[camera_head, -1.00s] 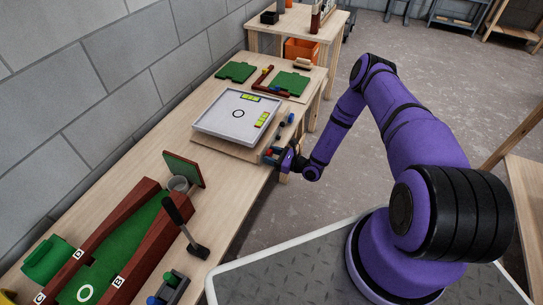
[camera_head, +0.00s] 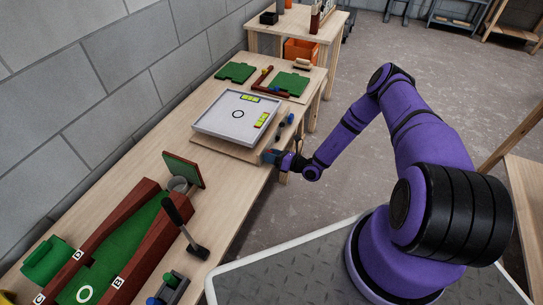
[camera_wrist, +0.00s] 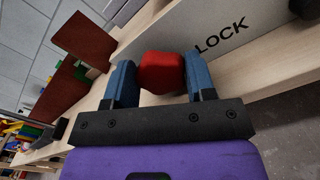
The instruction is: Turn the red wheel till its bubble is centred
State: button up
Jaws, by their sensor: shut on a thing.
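The red wheel (camera_wrist: 162,72) sits between the blue fingers of my gripper (camera_wrist: 161,80) in the wrist view, with the fingers shut on its sides. In the head view my gripper (camera_head: 271,157) is at the near right corner of the board under a white tray (camera_head: 215,122), and its fingers hide the wheel. Two yellow-green bubble levels lie on the tray, one along the far edge (camera_head: 251,98) and one along the right edge (camera_head: 262,119). The bubbles are too small to place. A dark ring (camera_head: 238,114) marks the tray's middle.
A blue knob (camera_head: 290,118) and small dark parts sit beside the tray's right side. Nearer on the bench (camera_head: 145,157) are a green lane with dark red walls (camera_head: 135,215) and an upright panel (camera_head: 184,168). Green plates (camera_head: 289,83) lie behind. Open floor is to the right.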

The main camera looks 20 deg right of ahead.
dwell(0.3)
jog(key=o, duration=0.9)
